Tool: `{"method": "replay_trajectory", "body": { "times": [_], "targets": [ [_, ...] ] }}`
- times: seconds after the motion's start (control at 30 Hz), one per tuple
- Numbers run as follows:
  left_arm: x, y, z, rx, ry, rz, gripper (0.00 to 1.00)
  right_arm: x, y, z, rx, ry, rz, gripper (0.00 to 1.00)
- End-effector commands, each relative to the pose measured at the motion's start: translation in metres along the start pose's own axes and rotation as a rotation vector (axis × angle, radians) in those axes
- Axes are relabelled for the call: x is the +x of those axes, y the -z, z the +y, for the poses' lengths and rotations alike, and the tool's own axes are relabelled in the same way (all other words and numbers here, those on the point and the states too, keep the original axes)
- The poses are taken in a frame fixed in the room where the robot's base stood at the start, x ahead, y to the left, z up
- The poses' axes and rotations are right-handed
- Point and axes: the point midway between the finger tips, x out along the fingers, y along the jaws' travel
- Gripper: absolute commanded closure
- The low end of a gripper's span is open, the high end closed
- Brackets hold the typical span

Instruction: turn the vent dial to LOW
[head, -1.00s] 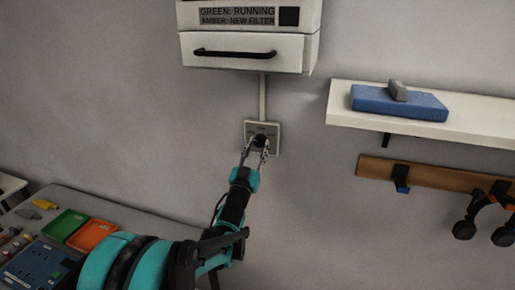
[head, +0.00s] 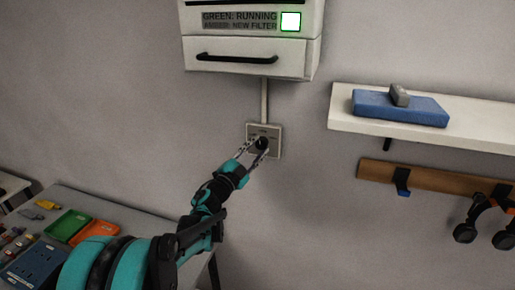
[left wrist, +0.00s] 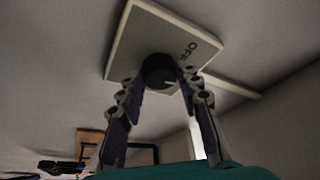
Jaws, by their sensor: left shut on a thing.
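The vent dial is a black round knob (head: 262,143) on a pale square wall plate (head: 277,131). In the left wrist view the knob (left wrist: 158,71) sits between the two fingertips, with a pale pointer mark on its face. The plate (left wrist: 128,47) shows the word OFF beside the knob; I cannot read the other labels. My left gripper (head: 257,149) is shut on the knob, its wrist rolled and tilted to the left. My right gripper is not in view.
A white vent unit (head: 250,55) with a black handle hangs above the plate, its square lamp (head: 291,21) lit green. A white shelf (head: 440,129) with a blue box and a hook rail (head: 430,180) are at the right. A workbench (head: 130,212) stands at lower left.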

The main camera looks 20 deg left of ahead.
Motion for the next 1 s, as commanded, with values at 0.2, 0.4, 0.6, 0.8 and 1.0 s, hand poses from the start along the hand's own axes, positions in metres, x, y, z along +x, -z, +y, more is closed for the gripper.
{"method": "replay_trajectory", "body": {
  "times": [0.2,0.4,0.6,0.8,1.0],
  "targets": [
    [-0.0002,0.0006,-0.0012,0.101,-0.042,0.0,0.95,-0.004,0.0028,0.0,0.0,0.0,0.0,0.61],
    [-0.0001,0.0006,-0.0011,0.15,-0.063,0.002,0.95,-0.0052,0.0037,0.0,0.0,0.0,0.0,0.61],
    [-0.0001,0.0006,-0.0007,0.165,-0.069,0.002,0.95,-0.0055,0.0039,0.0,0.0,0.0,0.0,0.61],
    [-0.0001,0.0006,-0.0005,0.165,-0.069,0.002,0.95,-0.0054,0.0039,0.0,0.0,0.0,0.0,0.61],
    [-0.0001,0.0006,-0.0005,0.165,-0.069,0.002,0.45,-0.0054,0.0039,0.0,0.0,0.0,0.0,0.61]
  ]
}}
